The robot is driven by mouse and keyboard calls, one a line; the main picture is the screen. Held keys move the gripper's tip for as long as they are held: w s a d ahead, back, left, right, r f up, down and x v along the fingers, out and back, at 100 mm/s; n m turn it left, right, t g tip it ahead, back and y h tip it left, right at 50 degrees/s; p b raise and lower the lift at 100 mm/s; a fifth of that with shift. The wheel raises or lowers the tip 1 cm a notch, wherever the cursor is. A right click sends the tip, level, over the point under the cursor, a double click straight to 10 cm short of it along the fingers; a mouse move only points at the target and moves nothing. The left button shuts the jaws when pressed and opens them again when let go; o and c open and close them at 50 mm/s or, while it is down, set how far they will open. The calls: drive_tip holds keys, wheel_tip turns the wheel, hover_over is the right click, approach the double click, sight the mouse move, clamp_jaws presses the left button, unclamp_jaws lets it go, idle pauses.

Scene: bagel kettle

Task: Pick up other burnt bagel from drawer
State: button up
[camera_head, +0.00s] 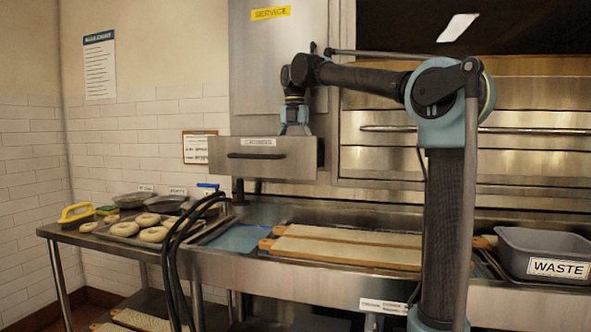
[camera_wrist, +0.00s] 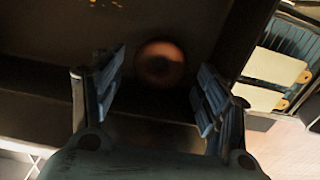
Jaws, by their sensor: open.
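The metal drawer (camera_head: 228,169) stands pulled out below the service panel, with a dark handle and a label on its front. In the head view my gripper (camera_head: 294,132) points down into the drawer from above, and its fingertips are hidden by the drawer's front wall. In the wrist view a dark brown, round burnt bagel (camera_wrist: 160,63) lies on the dark drawer floor. My gripper (camera_wrist: 164,92) is open there, with one finger on each side of the bagel's position and the bagel slightly ahead between the tips. Contact with it cannot be seen.
The drawer's walls surround my gripper closely. Pale bagels (camera_head: 147,219) lie on a tray at the left of the steel counter. Long boards (camera_head: 345,250) lie on the counter's middle. A grey waste bin (camera_head: 546,246) stands at the right.

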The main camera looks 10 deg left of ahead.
drive_tip(key=shift+f, duration=1.35)
drive_tip(key=c, duration=0.8)
